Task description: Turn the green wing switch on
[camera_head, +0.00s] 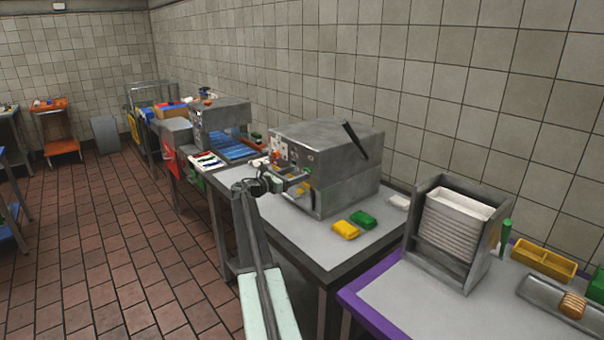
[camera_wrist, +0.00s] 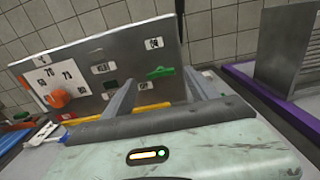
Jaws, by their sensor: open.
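The green wing switch (camera_wrist: 160,72) is on the grey metal front panel of a boxy machine (camera_head: 330,150). In the wrist view it appears as a small green bar lying roughly level, under a small white label. My gripper (camera_wrist: 159,77) is open in front of this panel. Its two grey fingers appear on either side of the switch, with nothing held between them. In the head view my gripper (camera_head: 262,186) is at the machine's front left, and the switch is too small to make out clearly there.
Yellow (camera_head: 346,229) and green (camera_head: 363,219) blocks lie before the machine. A tray rack (camera_head: 455,235) stands to the right.

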